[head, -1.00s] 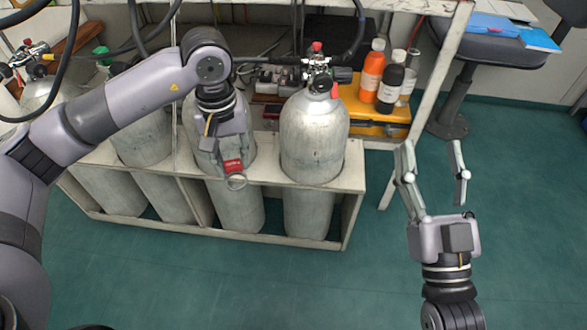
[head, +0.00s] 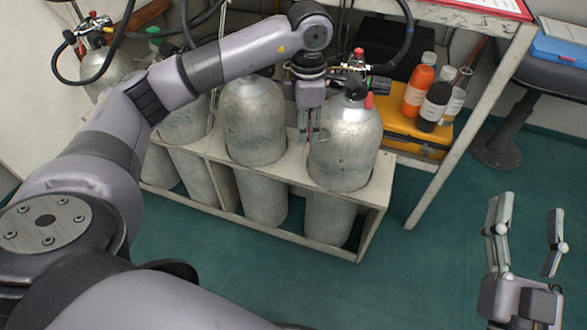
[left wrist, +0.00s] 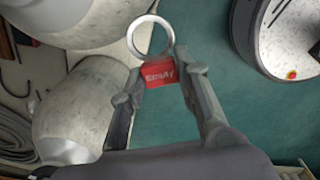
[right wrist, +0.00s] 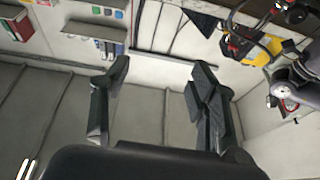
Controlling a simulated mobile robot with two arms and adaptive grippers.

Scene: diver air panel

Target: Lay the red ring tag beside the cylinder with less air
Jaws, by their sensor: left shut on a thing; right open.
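My left gripper (head: 312,138) is shut on the red ring tag (left wrist: 160,73), lettered "EMPTY" in the left wrist view. The tag's metal ring (left wrist: 150,38) sticks out past the fingertips. In the head view the gripper hangs between the right-hand cylinder (head: 345,158) and the grey cylinder (head: 253,125) left of it. The tag is mostly hidden there. More cylinders (head: 183,122) stand further left. No gauge reading is legible, and my arm covers part of the valve area. My right gripper (head: 530,212) is open and empty over the floor at lower right.
The cylinders stand in a pale wooden rack (head: 290,165). A bench leg (head: 465,135) stands close by. The green floor in front is clear.

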